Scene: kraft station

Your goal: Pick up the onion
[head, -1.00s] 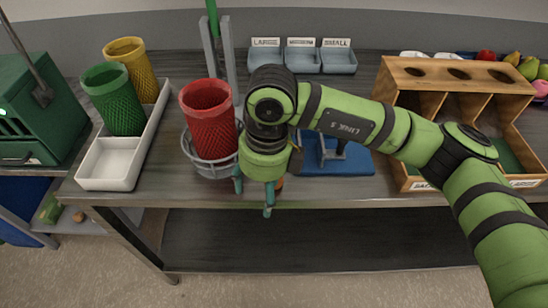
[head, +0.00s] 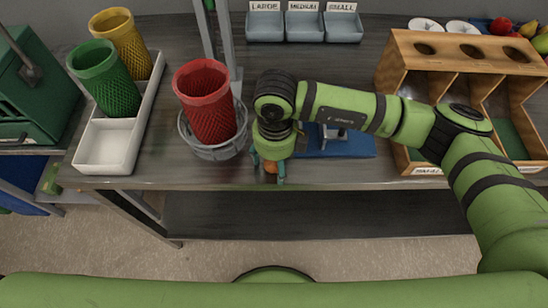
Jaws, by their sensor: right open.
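The onion (head: 270,167) is a small orange-brown round thing near the front edge of the table, mostly hidden under my right gripper. My right gripper (head: 268,172) points down over it, with one finger at each side of the onion. Its fingers are open, and I cannot tell whether they touch it. My left gripper is not in view.
A red mesh cup (head: 206,104) in a wire basket (head: 218,151) stands close left of my right gripper. A blue base (head: 350,146) lies just to the right. A wooden bin rack (head: 465,67) stands farther right. A white tray (head: 105,146) holds green and yellow cups.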

